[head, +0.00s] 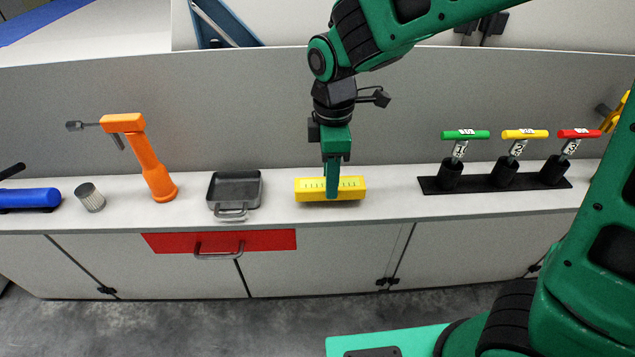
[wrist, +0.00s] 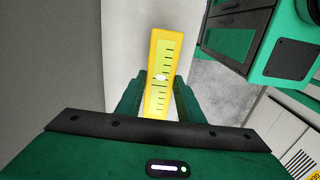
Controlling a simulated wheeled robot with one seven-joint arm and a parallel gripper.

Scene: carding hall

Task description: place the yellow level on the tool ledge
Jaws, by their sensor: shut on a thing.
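The yellow level (head: 351,188) is a short yellow bar with a pale green marked face, at the middle of the long white ledge (head: 390,207) in the head view. My gripper (head: 332,190) points down from above and is shut on the level near its middle. In the wrist view the level (wrist: 161,60) sticks out between the two green fingers (wrist: 160,95). The level looks level and lies at or just above the ledge surface; I cannot tell whether it touches.
Left of the level are a grey tray (head: 235,188), an orange drill-like tool (head: 150,165), a ribbed metal cup (head: 90,197) and a blue cylinder (head: 30,198). To the right, a black rack (head: 500,182) holds green, yellow and red T-handles. A red drawer (head: 220,242) is below.

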